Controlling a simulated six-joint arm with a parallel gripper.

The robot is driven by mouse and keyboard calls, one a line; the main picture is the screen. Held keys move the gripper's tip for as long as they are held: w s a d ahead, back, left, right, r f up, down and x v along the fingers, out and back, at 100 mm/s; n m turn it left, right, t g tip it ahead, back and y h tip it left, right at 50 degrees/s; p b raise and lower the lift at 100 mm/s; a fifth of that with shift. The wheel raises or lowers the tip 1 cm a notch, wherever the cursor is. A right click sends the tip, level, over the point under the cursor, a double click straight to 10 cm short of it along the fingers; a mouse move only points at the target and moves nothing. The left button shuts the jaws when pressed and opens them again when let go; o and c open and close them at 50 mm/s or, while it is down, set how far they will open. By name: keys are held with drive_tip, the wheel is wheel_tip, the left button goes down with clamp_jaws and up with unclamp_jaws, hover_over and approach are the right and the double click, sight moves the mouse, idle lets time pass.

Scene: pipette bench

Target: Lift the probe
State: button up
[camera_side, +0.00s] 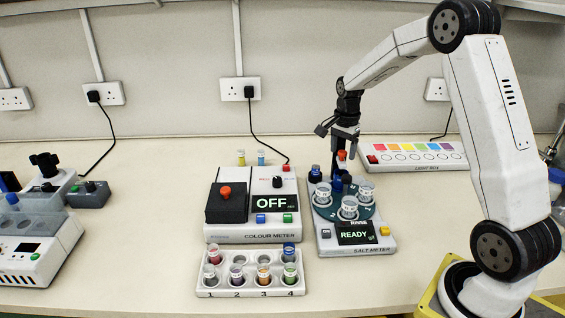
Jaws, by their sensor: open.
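The salt meter (370,246) stands right of centre, its display showing READY. Its dark teal round plate carries clear cups (348,207). Behind the cups is a red-topped upright part (342,155), which looks like the probe; dark blue parts (336,185) show below it. My gripper (343,149) points down right at this red top, with the fingers around or just above it; I cannot tell whether they touch it. The jaws are open. The lower end of the probe is hidden among the cups and blue parts.
The colour meter (222,232), showing OFF, stands close on the left. A white rack (250,292) with several vials is in front of it. A light box (425,165) lies behind right. Another device (40,240) stands far left.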

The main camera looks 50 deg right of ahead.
drive_tip(key=shift+c, duration=0.2)
clamp_jaws()
idle(1.2)
